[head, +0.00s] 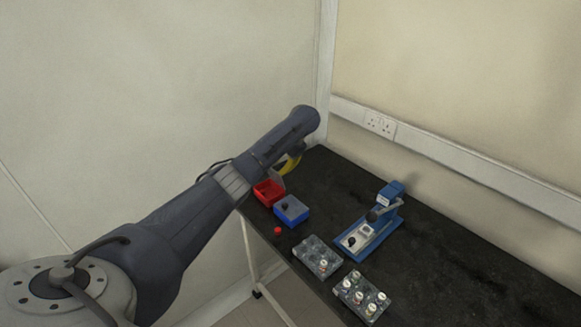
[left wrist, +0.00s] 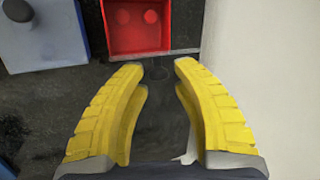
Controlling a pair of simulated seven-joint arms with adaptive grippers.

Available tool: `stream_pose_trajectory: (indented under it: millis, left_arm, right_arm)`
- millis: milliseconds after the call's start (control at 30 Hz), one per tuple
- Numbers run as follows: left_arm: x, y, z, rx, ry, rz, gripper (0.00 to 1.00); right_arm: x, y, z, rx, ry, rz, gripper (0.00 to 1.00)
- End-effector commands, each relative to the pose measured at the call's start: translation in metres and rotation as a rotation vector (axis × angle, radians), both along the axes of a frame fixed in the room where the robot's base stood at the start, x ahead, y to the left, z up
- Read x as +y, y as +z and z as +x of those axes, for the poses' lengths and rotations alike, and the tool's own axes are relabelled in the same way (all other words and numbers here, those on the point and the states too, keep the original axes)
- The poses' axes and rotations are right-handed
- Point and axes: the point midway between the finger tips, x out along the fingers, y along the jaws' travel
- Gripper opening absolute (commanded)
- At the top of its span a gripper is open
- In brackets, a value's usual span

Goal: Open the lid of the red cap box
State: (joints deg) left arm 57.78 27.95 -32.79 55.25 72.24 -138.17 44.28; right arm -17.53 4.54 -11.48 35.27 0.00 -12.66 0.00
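The red cap box (head: 265,195) stands near the table's far left edge. In the left wrist view its red inside (left wrist: 138,42) shows at the top, with two round red caps in it; no lid covers the part in view. A thin grey edge runs along its near side, and a dim, see-through panel seems to lie between the fingers; I cannot tell if it is the lid. My left gripper (left wrist: 161,68) has its yellow fingers apart, tips just short of that edge. In the head view the gripper (head: 291,164) is partly hidden behind my arm.
A blue box (head: 295,217) with a dark knob stands beside the red one. A loose red cap (head: 278,231) lies nearby. Two clear trays (head: 318,256) (head: 361,297) with small parts and a blue press (head: 378,236) stand nearer. The table (head: 455,275) is clear at right.

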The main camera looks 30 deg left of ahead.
Motion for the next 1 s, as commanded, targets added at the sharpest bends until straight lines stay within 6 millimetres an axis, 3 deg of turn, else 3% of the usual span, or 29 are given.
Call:
stream_pose_trajectory:
  millis: [100,200,267,367,467,1000]
  left_arm:
    - [-0.001,0.0,0.001,-0.001,-0.003,-0.001,0.41]
    - [-0.001,0.0,0.001,-0.001,-0.003,-0.001,0.41]
    - [-0.002,0.0,0.001,-0.001,-0.003,-0.001,0.41]
    - [-0.002,0.001,0.001,-0.002,-0.003,-0.001,0.41]
    - [-0.004,0.005,0.001,-0.002,-0.003,-0.002,0.41]
    - [-0.03,0.071,0.006,-0.002,-0.002,0.0,0.41]
  right_arm:
    - [0.001,0.001,0.018,-0.022,-0.001,0.002,0.0]
    - [0.001,0.001,0.024,-0.03,-0.001,0.003,0.0]
    - [0.001,0.001,0.023,-0.029,-0.001,0.002,0.0]
    - [-0.003,0.0,0.006,-0.008,0.0,-0.002,0.0]
    - [-0.002,0.0,0.007,-0.009,0.0,-0.001,0.0]
    - [0.0,0.0,0.008,-0.011,-0.001,0.001,0.0]
